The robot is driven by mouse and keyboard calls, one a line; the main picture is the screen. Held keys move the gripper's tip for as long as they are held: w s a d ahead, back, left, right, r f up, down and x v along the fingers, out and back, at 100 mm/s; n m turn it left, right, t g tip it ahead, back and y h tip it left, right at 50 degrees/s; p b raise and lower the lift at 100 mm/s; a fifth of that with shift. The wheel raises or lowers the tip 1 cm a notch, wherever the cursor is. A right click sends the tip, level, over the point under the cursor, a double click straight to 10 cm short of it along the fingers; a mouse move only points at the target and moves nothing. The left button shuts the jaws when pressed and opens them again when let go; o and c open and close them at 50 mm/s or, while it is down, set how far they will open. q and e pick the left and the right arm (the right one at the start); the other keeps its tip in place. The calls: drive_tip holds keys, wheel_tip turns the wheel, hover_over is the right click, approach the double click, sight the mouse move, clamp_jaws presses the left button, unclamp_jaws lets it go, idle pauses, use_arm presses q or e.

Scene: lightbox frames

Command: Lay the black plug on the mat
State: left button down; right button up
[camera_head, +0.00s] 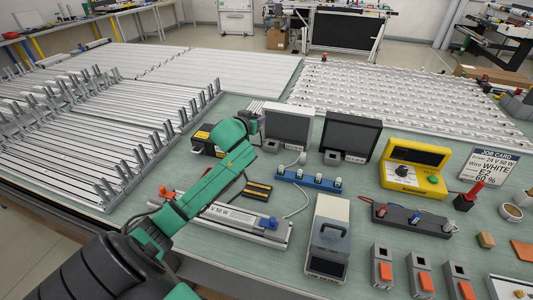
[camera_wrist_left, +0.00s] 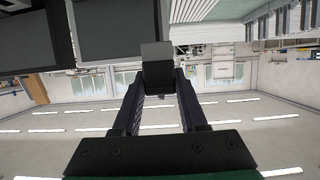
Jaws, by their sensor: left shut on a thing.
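My left gripper (camera_head: 252,122) is at the back of the bench, in front of the left end of the grey panel. In the left wrist view its two dark fingers (camera_wrist_left: 158,85) are shut on a small block, dark below with a grey face, which seems to be the black plug (camera_wrist_left: 158,76). In the head view the plug cannot be made out clearly at the gripper. A small dark pad with yellow edges (camera_head: 257,190), perhaps the mat, lies flat on the green bench, nearer than the gripper. My right gripper is not in view.
A grey panel (camera_head: 287,125) and a black panel (camera_head: 350,135) stand close to the right of the gripper. A blue socket strip (camera_head: 308,181), a white device (camera_head: 328,235) and a labelled light bar (camera_head: 240,222) surround the pad. A yellow meter (camera_head: 415,168) stands right.

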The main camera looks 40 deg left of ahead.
use_arm(q)
wheel_tip(320, 180, down, 15)
drive_tip(key=shift+w+r+b, duration=0.15)
drive_tip(key=shift+b, duration=0.35)
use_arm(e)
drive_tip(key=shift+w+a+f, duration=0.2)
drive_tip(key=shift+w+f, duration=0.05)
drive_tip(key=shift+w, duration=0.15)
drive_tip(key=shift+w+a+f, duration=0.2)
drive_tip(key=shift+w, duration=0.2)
use_arm(q)
drive_tip(key=c, duration=0.6)
unclamp_jaws()
drive_tip(key=shift+o, duration=0.8)
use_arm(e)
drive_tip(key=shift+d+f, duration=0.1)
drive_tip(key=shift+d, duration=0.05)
